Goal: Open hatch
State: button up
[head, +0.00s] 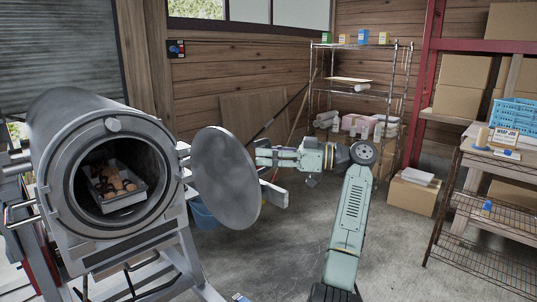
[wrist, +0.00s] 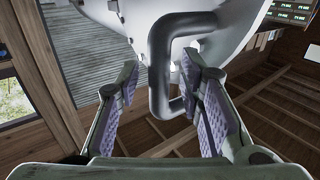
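The round grey hatch (head: 226,178) of the drum-shaped machine (head: 85,150) stands swung wide open, to the right of the drum's mouth. Inside the mouth is a grey crate (head: 125,196) holding brown, chestnut-like things. My gripper (head: 265,156) is at the hatch's outer side, by its right edge; the hatch hides the handle in the head view. In the wrist view, the bent grey handle (wrist: 160,75) shows between the spread fingers of my gripper (wrist: 160,72). A gap shows between the left finger and the bar; the right finger overlaps part of the handle.
A wire shelf (head: 360,85) with boxes stands at the back. A cardboard box (head: 412,192) is on the floor at right, near a rack (head: 485,205) with a blue crate (head: 512,117). A blue bucket (head: 203,214) sits behind the hatch. Floor around my arm is clear.

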jog(key=s+d, duration=0.1)
jog(key=d, duration=1.1)
jog(key=shift+s, duration=0.35)
